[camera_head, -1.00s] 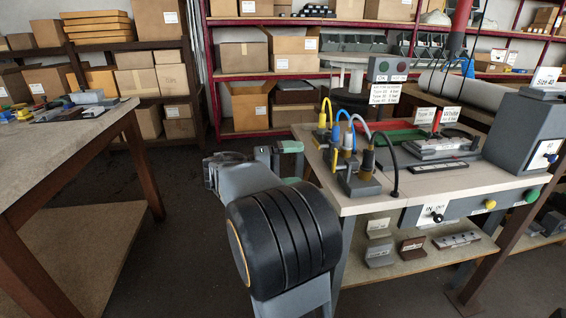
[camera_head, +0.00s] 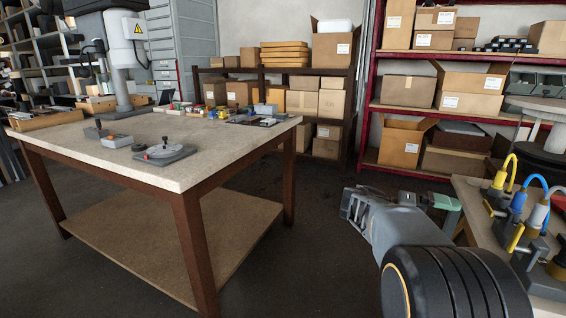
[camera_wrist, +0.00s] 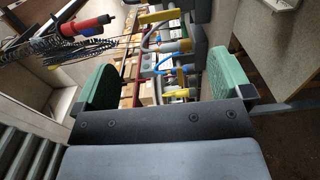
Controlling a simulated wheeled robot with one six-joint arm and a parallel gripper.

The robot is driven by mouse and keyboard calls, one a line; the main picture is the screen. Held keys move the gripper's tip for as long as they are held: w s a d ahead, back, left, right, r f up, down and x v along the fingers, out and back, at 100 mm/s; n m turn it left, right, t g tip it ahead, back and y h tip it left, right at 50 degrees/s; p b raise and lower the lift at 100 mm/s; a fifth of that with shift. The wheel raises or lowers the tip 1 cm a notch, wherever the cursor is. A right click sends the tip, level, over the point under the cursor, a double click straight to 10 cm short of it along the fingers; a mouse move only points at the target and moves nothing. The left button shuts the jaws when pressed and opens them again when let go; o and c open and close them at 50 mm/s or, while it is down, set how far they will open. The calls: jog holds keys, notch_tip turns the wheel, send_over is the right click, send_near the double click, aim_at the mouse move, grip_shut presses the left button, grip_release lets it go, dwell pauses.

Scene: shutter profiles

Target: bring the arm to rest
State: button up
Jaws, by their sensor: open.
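My gripper (camera_head: 432,203) is at the lower right of the head view, at the end of my grey and black arm, close to the left end of the workbench at the right. In the wrist view my gripper (camera_wrist: 160,88) shows its two green finger pads wide apart, with nothing between them. Behind the gap the wrist view shows yellow and blue connectors (camera_wrist: 175,65), farther off and not touched. In the head view part of the gripper is hidden behind my arm.
A table (camera_head: 150,172) with small fixtures stands at the left. The workbench (camera_head: 470,190) with yellow, blue and white cabled connectors (camera_head: 519,200) is at the right edge. Shelves with boxes (camera_head: 400,143) line the back. Dark floor (camera_head: 300,250) lies open between table and arm.

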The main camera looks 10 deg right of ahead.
jog(key=s+a+r+n+t+y+p, duration=0.1)
jog(key=a+r+n+t+y+p, duration=0.2)
jog(key=a+p, duration=0.9)
jog(key=s+a+r+n+t+y+p, duration=0.2)
jog(key=a+r+n+t+y+p, duration=0.2)
jog(key=a+r+t+y+p, duration=0.6)
jog(key=a+t+y+p, duration=0.1)
jog(key=a+p, duration=0.2)
jog(key=p, duration=0.4)
jog(key=shift+s+a+r+n+y+p, duration=0.2)
jog(key=shift+n+y+p, duration=0.1)
jog(key=shift+y+p, duration=0.1)
